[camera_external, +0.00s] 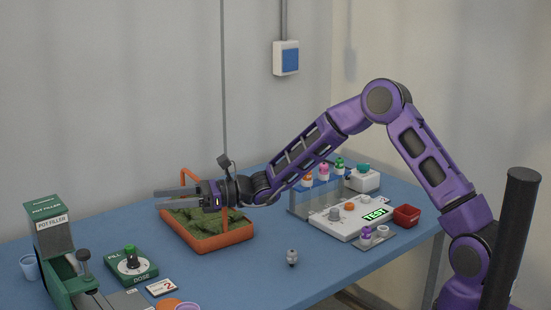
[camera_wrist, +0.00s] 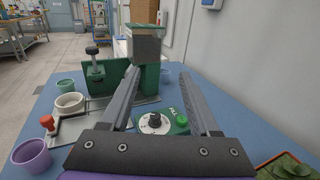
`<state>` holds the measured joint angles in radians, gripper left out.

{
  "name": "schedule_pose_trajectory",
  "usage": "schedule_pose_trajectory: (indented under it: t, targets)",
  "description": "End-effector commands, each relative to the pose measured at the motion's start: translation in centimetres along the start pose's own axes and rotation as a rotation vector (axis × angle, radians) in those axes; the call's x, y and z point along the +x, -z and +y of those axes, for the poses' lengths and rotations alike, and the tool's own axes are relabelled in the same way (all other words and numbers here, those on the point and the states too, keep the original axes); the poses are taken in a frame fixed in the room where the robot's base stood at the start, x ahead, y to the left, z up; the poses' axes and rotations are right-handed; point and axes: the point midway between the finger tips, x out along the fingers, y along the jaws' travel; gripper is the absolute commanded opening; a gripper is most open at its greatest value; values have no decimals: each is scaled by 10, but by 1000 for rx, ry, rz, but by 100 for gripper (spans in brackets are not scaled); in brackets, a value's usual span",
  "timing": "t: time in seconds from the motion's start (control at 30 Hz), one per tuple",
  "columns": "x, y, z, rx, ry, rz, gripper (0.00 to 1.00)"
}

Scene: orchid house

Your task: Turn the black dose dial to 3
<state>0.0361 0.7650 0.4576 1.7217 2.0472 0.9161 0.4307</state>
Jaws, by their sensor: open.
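The black dose dial (camera_wrist: 155,120) sits on a white round scale on a green dose box (camera_external: 147,272), which lies at the left of the blue table. A green button (camera_wrist: 181,120) is beside it. The numbers and the dial's pointer are too small to read. My gripper (camera_external: 158,200) is open and empty, held level above the table, up and to the right of the dose box. In the wrist view its two fingers (camera_wrist: 160,78) reach forward, and the dial shows low between them, apart from both. A small card marked 2 (camera_external: 161,287) lies by the box.
The green pot filler (camera_external: 50,240) stands left of the dose box. An orange tray of plants (camera_external: 222,243) is under my gripper. A white test device (camera_external: 350,222) and tube rack stand right.

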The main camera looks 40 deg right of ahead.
Motion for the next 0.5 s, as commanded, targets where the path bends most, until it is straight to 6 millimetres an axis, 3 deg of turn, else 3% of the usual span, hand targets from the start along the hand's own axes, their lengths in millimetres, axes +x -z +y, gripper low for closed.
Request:
schedule_pose_trajectory:
  t: [0.03,0.3,0.5]
  targets:
    - [0,20,0,6,1,3,62]
    - [1,107,-1,-1,1,3,62]
    - [1,140,-1,-6,0,1,62]
